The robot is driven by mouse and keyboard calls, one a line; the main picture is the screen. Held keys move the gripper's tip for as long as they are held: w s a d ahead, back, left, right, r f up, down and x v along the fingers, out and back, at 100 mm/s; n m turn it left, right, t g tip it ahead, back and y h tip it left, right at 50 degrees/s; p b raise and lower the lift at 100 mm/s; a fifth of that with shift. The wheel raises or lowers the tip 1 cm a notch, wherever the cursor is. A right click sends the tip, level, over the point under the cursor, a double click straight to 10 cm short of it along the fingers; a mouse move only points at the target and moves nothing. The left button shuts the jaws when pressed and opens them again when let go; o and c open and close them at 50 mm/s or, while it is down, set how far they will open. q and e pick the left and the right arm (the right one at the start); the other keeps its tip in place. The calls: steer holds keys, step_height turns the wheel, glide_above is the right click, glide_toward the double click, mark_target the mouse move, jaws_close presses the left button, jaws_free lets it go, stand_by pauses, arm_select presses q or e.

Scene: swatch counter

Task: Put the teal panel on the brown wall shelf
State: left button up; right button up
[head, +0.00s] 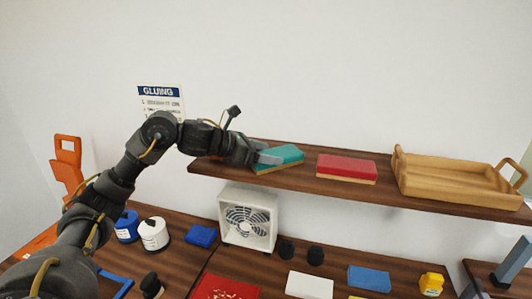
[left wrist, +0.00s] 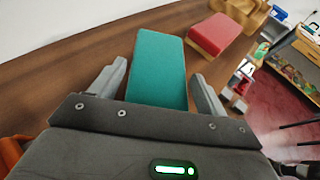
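The teal panel (head: 279,158) lies flat on the brown wall shelf (head: 300,178), toward its left end. In the left wrist view the teal panel (left wrist: 158,68) lies between the two fingers of my left gripper (left wrist: 160,88). A gap shows on each side, so the fingers are open and do not grip it. In the head view my left gripper (head: 262,157) is at the panel's left side, just over the shelf. My right gripper is in neither view.
A red panel (head: 346,168) and a wooden tray (head: 450,182) stand on the shelf to the right. Below are a white fan (head: 247,217), blue and white containers, a blue block (head: 202,236) and a yellow bottle (head: 431,284). Bare shelf shows between the teal and red panels.

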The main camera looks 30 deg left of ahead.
arm_select(q)
steer(key=o, duration=0.3)
steer(key=shift+r, duration=0.15)
steer(key=shift+s+a, duration=0.15)
steer(key=b+v, duration=0.4)
steer(key=v, duration=0.6)
steer(key=shift+s+a+r, duration=0.15)
steer(key=shift+s, duration=0.1)
steer(key=shift+s+a+r+b, duration=0.2)
steer(key=shift+s+r+b, duration=0.1)
steer(key=shift+s, duration=0.05)
steer(key=shift+d, duration=0.1)
